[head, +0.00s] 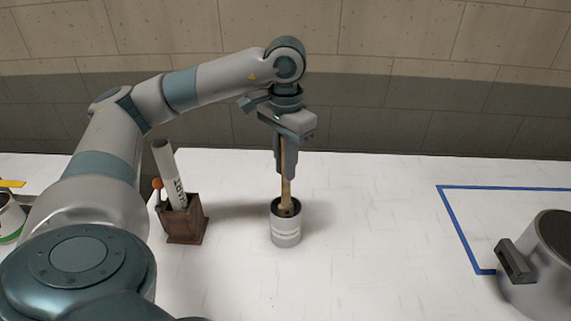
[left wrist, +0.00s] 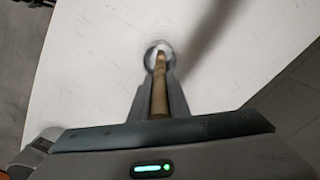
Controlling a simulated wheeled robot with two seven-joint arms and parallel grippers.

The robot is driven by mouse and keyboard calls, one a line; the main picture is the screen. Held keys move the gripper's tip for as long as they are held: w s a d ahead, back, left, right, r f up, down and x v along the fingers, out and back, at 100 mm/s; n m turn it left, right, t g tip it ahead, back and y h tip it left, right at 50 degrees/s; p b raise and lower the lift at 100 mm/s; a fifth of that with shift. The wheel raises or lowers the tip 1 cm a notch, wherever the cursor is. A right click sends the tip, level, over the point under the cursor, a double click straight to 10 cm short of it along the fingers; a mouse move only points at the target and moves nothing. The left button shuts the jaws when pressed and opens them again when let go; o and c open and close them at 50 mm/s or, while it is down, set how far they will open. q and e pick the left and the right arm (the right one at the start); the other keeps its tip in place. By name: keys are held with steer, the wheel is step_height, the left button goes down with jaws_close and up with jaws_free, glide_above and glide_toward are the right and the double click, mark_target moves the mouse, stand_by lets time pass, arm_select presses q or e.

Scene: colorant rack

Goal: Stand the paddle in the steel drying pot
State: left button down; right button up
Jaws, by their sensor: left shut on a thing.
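My left gripper (head: 285,170) points straight down above the middle of the white table and is shut on the wooden paddle (head: 286,190). The paddle is close to upright, and its lower end shows within the dark mouth of the small grey steel pot (head: 286,232). Whether it touches the bottom is hidden. The left wrist view shows the paddle (left wrist: 159,97) between the fingers, running toward the round pot (left wrist: 150,58). My right gripper is not in view.
A brown wooden holder (head: 186,222) with a white labelled tube (head: 168,175) stands left of the pot. A large metal vessel with a dark handle (head: 514,262) stands far right, by blue tape (head: 455,225). A can (head: 9,220) shows far left. The table between pot and tape is clear.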

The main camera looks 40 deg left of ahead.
arm_select(q)
steer(key=shift+f, duration=0.4)
steer(key=c, duration=1.6)
jaws_free()
steer(key=shift+r+b, duration=0.15)
steer(key=shift+b, duration=0.15)
steer(key=shift+r+p, duration=0.95)
steer(key=shift+r, duration=7.6)
